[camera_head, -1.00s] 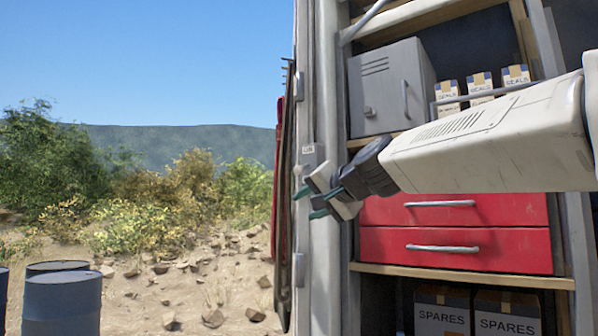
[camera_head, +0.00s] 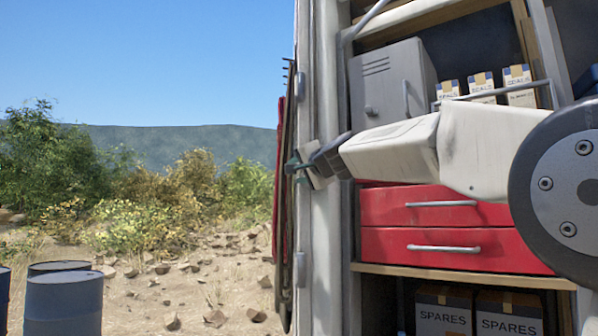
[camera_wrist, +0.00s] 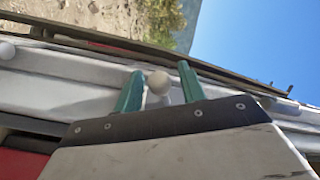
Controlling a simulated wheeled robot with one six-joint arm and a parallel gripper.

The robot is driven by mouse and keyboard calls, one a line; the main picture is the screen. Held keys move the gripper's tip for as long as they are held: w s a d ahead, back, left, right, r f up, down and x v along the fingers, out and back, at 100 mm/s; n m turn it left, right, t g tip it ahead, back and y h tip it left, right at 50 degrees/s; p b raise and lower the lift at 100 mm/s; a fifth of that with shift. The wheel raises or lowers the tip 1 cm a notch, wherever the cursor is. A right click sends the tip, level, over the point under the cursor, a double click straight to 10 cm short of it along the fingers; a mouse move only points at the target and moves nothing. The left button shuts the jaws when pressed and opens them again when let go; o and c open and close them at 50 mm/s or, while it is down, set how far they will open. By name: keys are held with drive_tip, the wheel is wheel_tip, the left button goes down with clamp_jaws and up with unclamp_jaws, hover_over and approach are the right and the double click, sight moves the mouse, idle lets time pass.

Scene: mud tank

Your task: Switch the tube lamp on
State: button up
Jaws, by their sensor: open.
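My gripper (camera_head: 293,167) is at the pale door post (camera_head: 326,235) of the open cabinet, its teal fingers pointing left. In the wrist view the gripper (camera_wrist: 161,70) is open, with a finger on each side of a small round pale knob (camera_wrist: 158,83). The knob is on or just in front of the pale post; whether the fingers touch it I cannot tell. I cannot make out the tube lamp itself. In the head view my gripper and wrist cover the part of the post around the knob.
A grey metal box (camera_head: 384,84) and small cartons (camera_head: 483,88) stand on the shelf, with red drawers (camera_head: 455,245) below. Spares boxes (camera_head: 508,312) are on the bottom shelf. Blue barrels (camera_head: 63,303) stand on open sandy ground at the left.

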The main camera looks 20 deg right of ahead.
clamp_jaws()
wheel_tip(320, 180, up, 2)
drive_tip(key=m+g, duration=0.1)
drive_tip(key=m, duration=0.1)
drive_tip(key=m+g, duration=0.1)
drive_tip(key=m, duration=0.1)
drive_tip(key=shift+s+a+r, duration=0.1)
drive_tip(key=shift+s+a, duration=0.05)
drive_tip(key=shift+d+r+m+g+y, duration=0.1)
drive_tip(key=shift+r+m+g+y, duration=0.2)
drive_tip(key=shift+r+m+g, duration=0.45)
drive_tip(key=shift+d+r+m+g+y, duration=0.1)
drive_tip(key=shift+r+m+g+y, duration=0.25)
drive_tip(key=shift+m, duration=0.8)
